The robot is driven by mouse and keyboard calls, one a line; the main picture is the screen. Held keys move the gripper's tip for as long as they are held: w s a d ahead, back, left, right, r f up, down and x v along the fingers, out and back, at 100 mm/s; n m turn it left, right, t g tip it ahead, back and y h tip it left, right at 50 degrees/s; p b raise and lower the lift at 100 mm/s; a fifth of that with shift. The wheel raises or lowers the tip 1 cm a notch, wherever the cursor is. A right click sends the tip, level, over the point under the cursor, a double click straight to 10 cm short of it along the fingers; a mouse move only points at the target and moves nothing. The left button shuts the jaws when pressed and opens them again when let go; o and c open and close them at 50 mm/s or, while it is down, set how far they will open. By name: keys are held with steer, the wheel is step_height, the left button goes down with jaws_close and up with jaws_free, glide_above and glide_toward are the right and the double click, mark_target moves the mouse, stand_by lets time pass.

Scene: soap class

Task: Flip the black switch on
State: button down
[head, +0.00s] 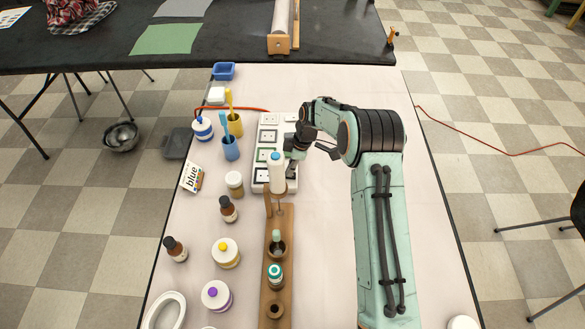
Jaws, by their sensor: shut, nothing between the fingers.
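A white panel (257,143) with several square switch or socket plates lies on the pale table, just left of my arm. One plate near its front has a black frame (262,177), and the plate behind it has a green frame. Which part is the black switch is too small to tell. My gripper (293,168) is shut and empty, low over the right side of the panel. It hides part of the right column of plates. Whether it touches the panel I cannot tell.
Cups with brushes, jars and brown bottles stand to the left. An orange cable (245,109) runs behind the panel. The table right of my arm is mostly clear.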

steer(key=shift+r, duration=0.1)
steer(key=shift+d+r, duration=0.1)
steer(key=shift+r, duration=0.3)
steer(key=d+v, duration=0.2)
steer(key=v, duration=1)
steer(key=shift+r, duration=0.1)
